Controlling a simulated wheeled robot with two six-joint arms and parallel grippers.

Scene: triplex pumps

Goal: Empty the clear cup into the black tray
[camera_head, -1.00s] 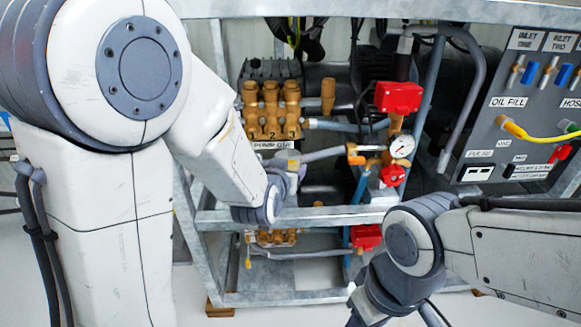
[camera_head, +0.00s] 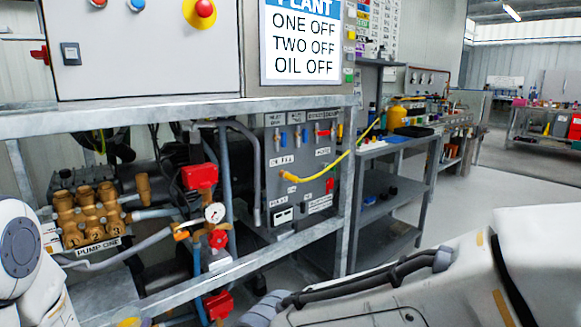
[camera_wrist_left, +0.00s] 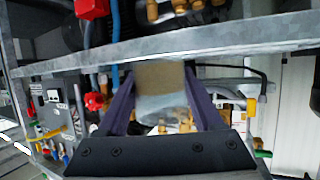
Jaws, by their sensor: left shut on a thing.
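In the left wrist view, my left gripper (camera_wrist_left: 160,82) is shut on a clear cup (camera_wrist_left: 160,106), which sits between its two purple fingers. The cup shows a tan part toward the fingertips and a greyish, see-through part nearer the palm. Its contents cannot be made out clearly. A flat black tray (camera_head: 413,131) appears to lie on the grey bench at the right in the head view, beside a yellow container. The left gripper and cup are out of the head view. My right arm crosses the lower right there; its gripper is not seen.
A metal pump frame (camera_head: 215,278) with brass pumps (camera_head: 88,215), red valves and a hose panel (camera_head: 300,170) fills the left and middle. A yellow hose (camera_head: 330,165) runs toward the grey bench (camera_head: 375,150). Open floor (camera_head: 460,195) lies to the right.

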